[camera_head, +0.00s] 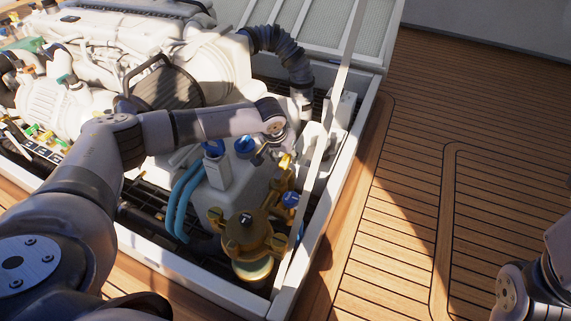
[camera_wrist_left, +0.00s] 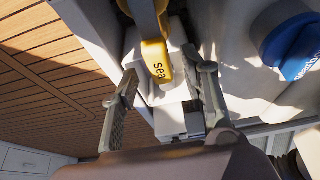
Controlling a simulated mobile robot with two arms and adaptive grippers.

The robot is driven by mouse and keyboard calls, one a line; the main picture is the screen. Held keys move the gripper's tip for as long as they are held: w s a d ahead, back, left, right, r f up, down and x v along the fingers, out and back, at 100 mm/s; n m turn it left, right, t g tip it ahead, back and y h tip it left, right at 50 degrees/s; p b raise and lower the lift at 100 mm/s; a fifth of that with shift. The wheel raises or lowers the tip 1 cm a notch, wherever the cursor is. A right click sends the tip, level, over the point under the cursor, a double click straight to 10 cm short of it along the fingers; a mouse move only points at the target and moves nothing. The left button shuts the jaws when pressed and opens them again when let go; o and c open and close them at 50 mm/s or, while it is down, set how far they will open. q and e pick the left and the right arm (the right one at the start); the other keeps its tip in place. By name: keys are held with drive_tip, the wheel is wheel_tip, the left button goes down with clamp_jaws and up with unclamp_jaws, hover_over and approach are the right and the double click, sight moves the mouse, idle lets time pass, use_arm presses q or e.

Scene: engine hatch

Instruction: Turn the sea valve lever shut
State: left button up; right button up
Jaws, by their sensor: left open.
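The sea valve lever (camera_wrist_left: 157,62) is yellow with "sea" written on it. In the left wrist view its end lies between the two fingers of my left gripper (camera_wrist_left: 167,84), with gaps on both sides. The fingers are open. In the head view my left arm reaches over the engine bay and the gripper (camera_head: 276,150) is small, partly hidden and close to the yellow lever (camera_head: 286,161). The lever joins brass valve parts (camera_head: 283,180). My right arm shows at the lower right edge of the head view; its gripper is out of frame.
A brass strainer (camera_head: 247,235) stands below the valve, near a blue knob (camera_head: 291,200). A blue cap (camera_wrist_left: 295,45) is close on the right in the wrist view. The white hatch rim (camera_head: 318,225) runs beside the valve. The wooden deck (camera_head: 400,200) is clear.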

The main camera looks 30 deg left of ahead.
use_arm(q)
drive_tip(key=shift+x, duration=0.95)
drive_tip(key=shift+r, duration=0.1)
clamp_jaws()
